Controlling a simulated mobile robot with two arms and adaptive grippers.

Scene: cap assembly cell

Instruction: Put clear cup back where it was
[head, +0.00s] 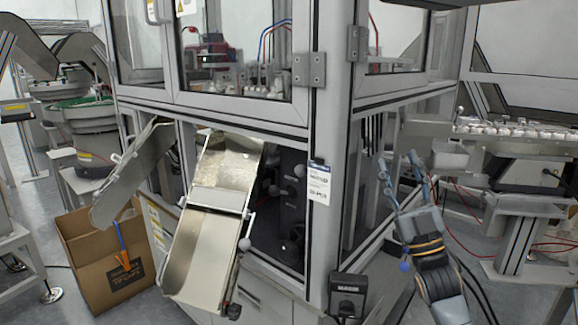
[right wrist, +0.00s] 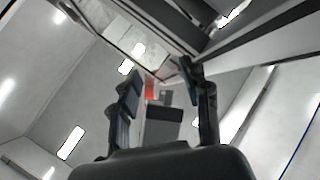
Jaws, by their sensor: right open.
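I cannot make out a clear cup in either view. My right gripper (head: 398,162) is raised in front of the machine's right side, its two fingers pointing up and spread apart. In the right wrist view the same gripper (right wrist: 160,78) is open, with nothing seen between its fingers. Behind them are a red patch and a dark box, both blurred. My left gripper is not in view.
A metal chute (head: 204,250) slopes out of the machine's front, with another metal chute (head: 130,175) to its left. A cardboard box (head: 85,240) stands on the floor below. A rail with several white parts (head: 515,132) runs at the right.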

